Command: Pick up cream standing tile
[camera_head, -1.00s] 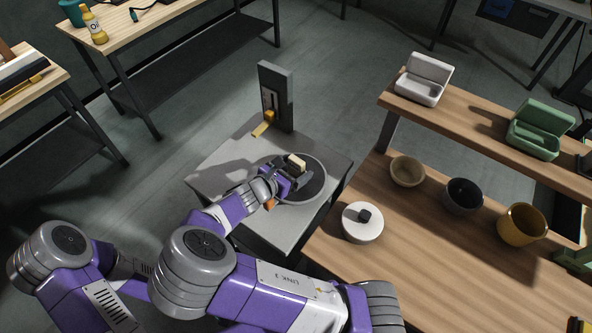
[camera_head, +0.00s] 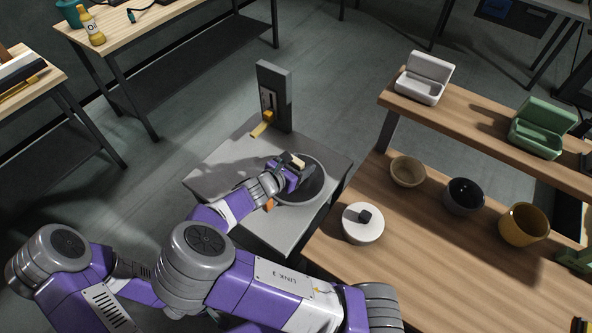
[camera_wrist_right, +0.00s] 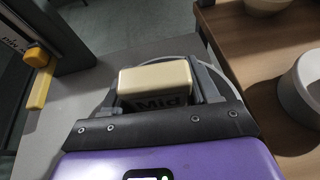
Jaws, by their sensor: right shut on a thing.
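The cream tile (camera_head: 298,161) is a small block above the round grey disc (camera_head: 314,190) on the grey stand. In the right wrist view the cream tile (camera_wrist_right: 155,78) shows its pale top, with dark "Mid" lettering on the side towards me. My right gripper (camera_head: 294,172) is over the disc, and in the wrist view its fingers (camera_wrist_right: 160,88) are shut on the tile, one at each side. The tile's lower part is hidden, so I cannot tell whether it touches the disc. My left gripper is not in view.
A dark upright post with a yellow lever (camera_head: 262,124) stands at the stand's back. To the right, a wooden bench (camera_head: 430,255) holds a white lidded pot (camera_head: 362,224) and several bowls. A raised shelf carries open white (camera_head: 424,78) and green (camera_head: 541,128) boxes.

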